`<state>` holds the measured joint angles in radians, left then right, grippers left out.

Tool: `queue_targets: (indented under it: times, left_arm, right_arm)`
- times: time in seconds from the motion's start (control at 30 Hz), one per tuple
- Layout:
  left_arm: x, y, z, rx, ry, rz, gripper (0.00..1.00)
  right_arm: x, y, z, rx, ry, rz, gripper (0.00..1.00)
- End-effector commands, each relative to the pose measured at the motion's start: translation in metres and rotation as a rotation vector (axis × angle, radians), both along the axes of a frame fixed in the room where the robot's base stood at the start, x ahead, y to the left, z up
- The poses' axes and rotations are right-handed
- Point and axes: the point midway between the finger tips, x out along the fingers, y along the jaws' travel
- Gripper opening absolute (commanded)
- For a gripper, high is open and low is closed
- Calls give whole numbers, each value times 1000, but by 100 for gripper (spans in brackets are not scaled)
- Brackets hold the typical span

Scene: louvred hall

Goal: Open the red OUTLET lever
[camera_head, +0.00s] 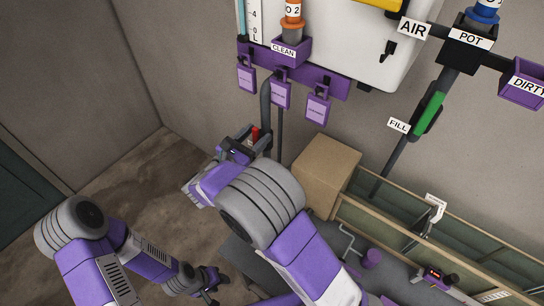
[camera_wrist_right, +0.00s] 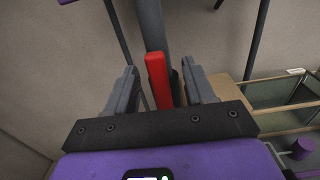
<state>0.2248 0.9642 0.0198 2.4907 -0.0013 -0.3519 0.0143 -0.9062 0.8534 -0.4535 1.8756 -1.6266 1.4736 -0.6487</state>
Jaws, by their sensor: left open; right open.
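The red lever (camera_head: 255,134) shows as a small red piece at a dark vertical pipe (camera_head: 266,105) below the white tank. In the right wrist view the red lever (camera_wrist_right: 158,80) stands upright between the two fingers, in front of the dark pipe (camera_wrist_right: 152,25). My right gripper (camera_head: 248,138) is open, with a finger on either side of the lever. A gap shows on each side, and I cannot tell whether either finger touches it. No OUTLET label is readable. My left gripper (camera_head: 210,284) is open and empty, low over the floor at the lower left.
A white tank (camera_head: 350,40) hangs on the wall, with purple tags (camera_head: 281,94) below it. A cardboard box (camera_head: 325,172) stands right of the lever. A green FILL handle (camera_head: 430,112) is on another pipe. A long open-topped bin (camera_head: 385,222) lies at the lower right.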

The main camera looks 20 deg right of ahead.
Motion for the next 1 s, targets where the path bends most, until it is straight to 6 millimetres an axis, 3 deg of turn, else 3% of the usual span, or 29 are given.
queue_targets:
  times: [0.63, 1.0]
  left_arm:
    - [0, 0, 0, 0, 0, 0, 43]
    - [0, 0, 0, 0, 0, 0, 43]
  right_arm:
    - [-39, 51, 0, 0, -1, 2, 53]
    - [-43, 55, 0, 0, -1, 0, 53]
